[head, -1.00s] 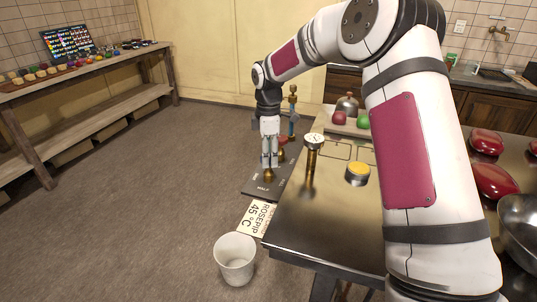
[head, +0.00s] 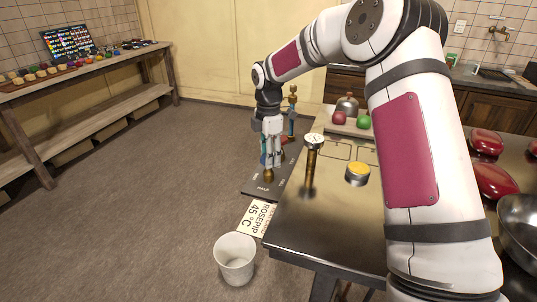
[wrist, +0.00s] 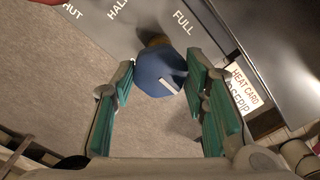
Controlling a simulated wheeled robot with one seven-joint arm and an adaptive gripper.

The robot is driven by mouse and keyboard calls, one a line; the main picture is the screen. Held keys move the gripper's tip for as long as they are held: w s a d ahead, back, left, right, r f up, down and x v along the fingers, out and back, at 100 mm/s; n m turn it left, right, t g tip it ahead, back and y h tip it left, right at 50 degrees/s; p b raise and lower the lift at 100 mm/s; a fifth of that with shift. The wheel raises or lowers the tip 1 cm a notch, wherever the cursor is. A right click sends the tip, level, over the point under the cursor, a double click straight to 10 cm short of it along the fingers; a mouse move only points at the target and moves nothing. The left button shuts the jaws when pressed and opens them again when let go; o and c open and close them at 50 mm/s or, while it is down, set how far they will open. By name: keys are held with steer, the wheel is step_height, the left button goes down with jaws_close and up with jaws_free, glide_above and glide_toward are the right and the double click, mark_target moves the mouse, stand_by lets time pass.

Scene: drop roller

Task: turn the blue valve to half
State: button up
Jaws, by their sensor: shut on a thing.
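The blue valve (wrist: 156,74) is a faceted blue knob with a white mark, between my gripper's green-padded fingers in the wrist view. My gripper (head: 270,163) is shut on it, and a little blue shows beside the fingers in the head view. The dark valve panel (wrist: 150,22) carries the words SHUT (partly cut off), HALF and FULL; FULL is nearest the knob in the wrist view. The white mark lies on the knob's right side; which word it stands for I cannot tell. A brass fitting (head: 268,176) shows below the fingers.
A brass-stemmed gauge (head: 314,141) and a yellow-topped tin (head: 357,172) stand on the metal table (head: 330,220), right of my gripper. A card reading ROSEPIP 45°C (head: 254,219) lies by the table's left edge. A white bucket (head: 236,259) stands in front. Open floor lies left.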

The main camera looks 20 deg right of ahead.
steer(key=o, duration=1.1)
steer(key=shift+o, duration=0.2)
step_height(320, 180, up, 12)
